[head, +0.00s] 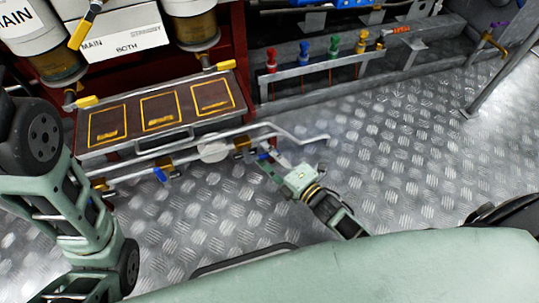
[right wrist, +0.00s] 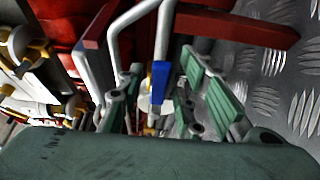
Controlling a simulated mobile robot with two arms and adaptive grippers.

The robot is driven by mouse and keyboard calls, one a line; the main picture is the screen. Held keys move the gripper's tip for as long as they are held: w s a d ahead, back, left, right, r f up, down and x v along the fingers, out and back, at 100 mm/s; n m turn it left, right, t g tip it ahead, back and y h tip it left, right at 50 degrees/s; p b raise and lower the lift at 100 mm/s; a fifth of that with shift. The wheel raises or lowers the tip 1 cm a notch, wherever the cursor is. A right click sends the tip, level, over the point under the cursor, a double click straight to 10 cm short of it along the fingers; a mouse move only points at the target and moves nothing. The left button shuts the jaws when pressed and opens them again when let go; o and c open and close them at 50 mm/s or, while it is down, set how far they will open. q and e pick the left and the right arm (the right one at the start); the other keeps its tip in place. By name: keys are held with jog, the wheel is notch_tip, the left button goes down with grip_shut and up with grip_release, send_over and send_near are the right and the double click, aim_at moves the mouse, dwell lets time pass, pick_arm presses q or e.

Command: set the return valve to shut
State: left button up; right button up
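A blue valve handle (head: 264,156) sits on the pipe run in front of the low cabinet, by a brass fitting (head: 243,146). My right gripper (head: 272,163) is at this handle. In the right wrist view the blue handle (right wrist: 160,82) lies between the spread green fingers of the right gripper (right wrist: 163,65), with gaps at both sides. A second blue handle (head: 161,174) hangs by another brass fitting to the left. I cannot read a label naming either valve. The left arm comes in at the left; its gripper is out of view.
The dark cabinet top (head: 187,93) carries three yellow-outlined panels. A bent grey rail (head: 300,134) runs just beyond the right gripper. Several coloured valves (head: 333,46) line the back ledge. The tread-plate floor (head: 400,130) on the right is clear.

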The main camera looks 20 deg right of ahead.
grip_shut()
dwell(0.6)
